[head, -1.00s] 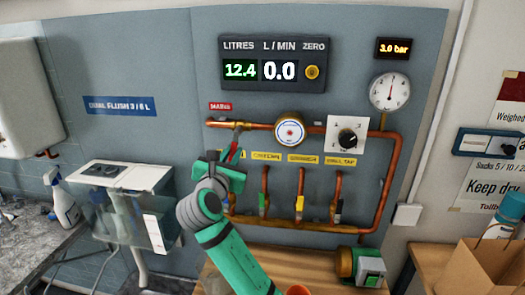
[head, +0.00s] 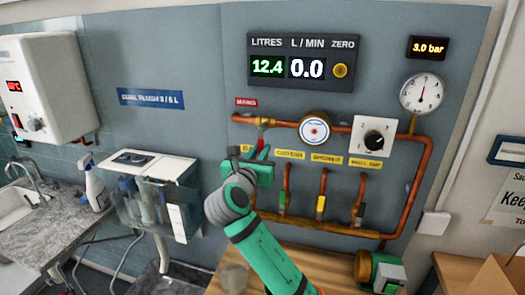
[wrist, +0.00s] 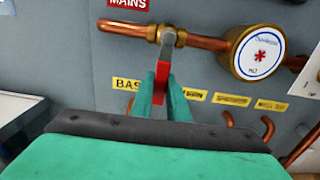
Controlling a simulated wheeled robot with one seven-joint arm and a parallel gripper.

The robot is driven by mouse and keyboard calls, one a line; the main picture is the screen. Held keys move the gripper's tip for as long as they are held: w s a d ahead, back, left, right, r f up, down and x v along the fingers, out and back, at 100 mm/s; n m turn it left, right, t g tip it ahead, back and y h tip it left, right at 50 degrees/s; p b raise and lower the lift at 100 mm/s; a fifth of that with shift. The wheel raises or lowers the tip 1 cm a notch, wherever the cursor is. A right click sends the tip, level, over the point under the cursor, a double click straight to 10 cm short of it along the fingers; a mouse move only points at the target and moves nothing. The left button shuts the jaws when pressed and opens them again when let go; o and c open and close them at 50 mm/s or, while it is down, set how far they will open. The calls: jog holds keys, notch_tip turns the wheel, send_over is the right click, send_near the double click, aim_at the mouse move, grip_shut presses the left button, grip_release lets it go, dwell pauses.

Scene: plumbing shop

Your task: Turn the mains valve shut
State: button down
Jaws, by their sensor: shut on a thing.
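The mains valve (head: 263,122) sits on the copper pipe under the red MAINS label, and it also shows in the wrist view (wrist: 168,36). Its red lever (wrist: 162,72) hangs down from the valve body, across the line of the horizontal pipe; the lever also shows in the head view (head: 262,146). My gripper (wrist: 161,92) is shut on the red lever, with one green finger on each side of its lower part. The flow display (head: 304,65) reads 12.4 litres and 0.0 L/MIN.
A round meter (head: 314,129) and a white dial box (head: 372,138) are right of the valve. Several branch taps with coloured handles hang below, close to my gripper. The pressure gauge (head: 422,94) is at upper right. A clear cistern (head: 155,190) stands left.

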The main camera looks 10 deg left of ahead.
jog(key=c, duration=1.7)
grip_release()
jog(key=s, duration=1)
jog(key=shift+s+a, duration=0.15)
jog(key=shift+s, duration=0.15)
